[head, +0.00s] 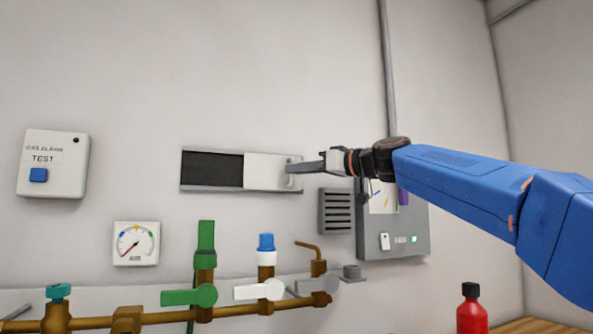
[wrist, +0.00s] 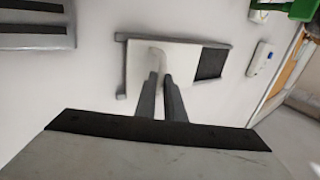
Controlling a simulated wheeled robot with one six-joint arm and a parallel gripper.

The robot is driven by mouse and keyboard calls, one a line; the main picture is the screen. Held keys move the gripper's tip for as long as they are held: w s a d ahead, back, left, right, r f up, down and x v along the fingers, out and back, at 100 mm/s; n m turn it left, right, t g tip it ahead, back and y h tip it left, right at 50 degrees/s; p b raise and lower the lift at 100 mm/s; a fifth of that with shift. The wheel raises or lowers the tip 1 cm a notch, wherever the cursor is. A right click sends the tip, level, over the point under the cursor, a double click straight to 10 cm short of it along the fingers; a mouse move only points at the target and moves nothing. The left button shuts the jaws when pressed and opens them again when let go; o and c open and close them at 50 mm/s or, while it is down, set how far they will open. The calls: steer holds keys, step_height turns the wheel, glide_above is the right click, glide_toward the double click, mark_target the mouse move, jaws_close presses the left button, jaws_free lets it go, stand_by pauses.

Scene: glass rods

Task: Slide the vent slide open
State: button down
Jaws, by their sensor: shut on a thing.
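The vent slide is a white plate (head: 264,171) in a grey wall frame (head: 215,190). It covers the right part of the frame, and a dark opening (head: 213,168) shows on the left. My gripper (head: 294,168) comes in from the right and is shut on the slide's handle near the plate's right end. In the wrist view, the two fingers of my gripper (wrist: 162,82) are close together on the handle (wrist: 155,62). The white plate (wrist: 178,56) and the dark opening (wrist: 210,63) also show there. The fingers partly hide the handle.
A louvred grille (head: 336,211) and a grey panel box (head: 415,235) are on the wall below my arm. Pipes with valves (head: 204,294) run below, with a gauge (head: 136,243) above them. A gas alarm box (head: 53,165) hangs at left. A red bottle (head: 471,311) stands lower right.

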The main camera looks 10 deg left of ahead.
steer(key=c, duration=1.8)
jaws_free()
steer(key=shift+c, duration=0.2)
steer(key=v, duration=1.7)
steer(key=shift+d, duration=0.2)
steer(key=shift+s, duration=0.1)
steer(key=s+d+f+m+h, duration=0.3)
steer(key=s+f, duration=0.1)
steer(key=f, duration=0.7)
steer(key=s+d+f+m+h, duration=0.2)
steer(key=s+d+f+h, duration=0.15)
steer(key=f, duration=0.65)
steer(key=s+d+f+m+h, duration=0.25)
steer(key=s+d+f, duration=0.2)
steer(key=f, duration=0.65)
steer(key=s+d+f+m+g+h, duration=0.1)
steer(key=s+d+f, duration=0.3)
steer(key=f, duration=0.6)
steer(key=s+d+f+m+g+h, duration=0.1)
steer(key=s+d+f+h, duration=0.3)
steer(key=s+f, duration=0.4)
steer(key=s+d+f+m+h, duration=0.2)
steer(key=s+d+f, duration=0.4)
steer(key=f, duration=0.6)
steer(key=shift+s+m+g, duration=0.4)
steer(key=shift+s+m, duration=0.25)
steer(key=shift+m, duration=0.1)
